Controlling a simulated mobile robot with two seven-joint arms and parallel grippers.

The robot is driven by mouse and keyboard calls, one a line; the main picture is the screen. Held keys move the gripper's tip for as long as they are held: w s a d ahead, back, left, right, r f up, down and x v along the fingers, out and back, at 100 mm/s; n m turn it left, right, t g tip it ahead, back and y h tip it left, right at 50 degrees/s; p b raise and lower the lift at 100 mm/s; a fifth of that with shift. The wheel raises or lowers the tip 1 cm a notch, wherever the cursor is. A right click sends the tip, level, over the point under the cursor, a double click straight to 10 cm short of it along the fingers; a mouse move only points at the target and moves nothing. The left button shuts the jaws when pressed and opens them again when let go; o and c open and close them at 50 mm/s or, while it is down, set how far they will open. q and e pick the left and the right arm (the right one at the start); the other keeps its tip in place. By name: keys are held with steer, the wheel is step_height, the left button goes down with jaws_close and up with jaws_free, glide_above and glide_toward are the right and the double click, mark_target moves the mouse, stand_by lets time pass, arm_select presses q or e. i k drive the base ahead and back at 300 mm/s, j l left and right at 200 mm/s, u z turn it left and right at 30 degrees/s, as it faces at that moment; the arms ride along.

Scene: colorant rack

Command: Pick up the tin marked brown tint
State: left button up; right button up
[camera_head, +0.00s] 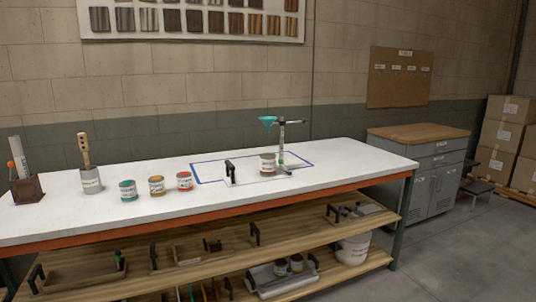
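Three small tins stand in a row on the white workbench top (60,215): a teal-banded tin (128,190), an ochre-brown-banded tin (157,186) and a red-banded tin (184,181). Another tin (268,163) stands near a stand (282,145) with a teal funnel (267,122), inside a blue outline. The labels are too small to read, so I cannot tell which tin is marked brown tint. Neither of my grippers is in view.
A grey can (91,181) with a brush stands left of the tins, and a brown holder (27,190) stands farther left. A black handle (230,172) rises near the outline. Shelves below hold trays and a white bucket (352,248). A grey cabinet (417,175) stands right.

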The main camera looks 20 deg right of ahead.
mark_target(267, 160)
steer(key=i+l+z, duration=0.35)
steer(key=i+l, duration=0.3)
steer(key=i+l+z, duration=0.35)
steer(key=i+l, duration=0.35)
steer(key=i, duration=0.1)
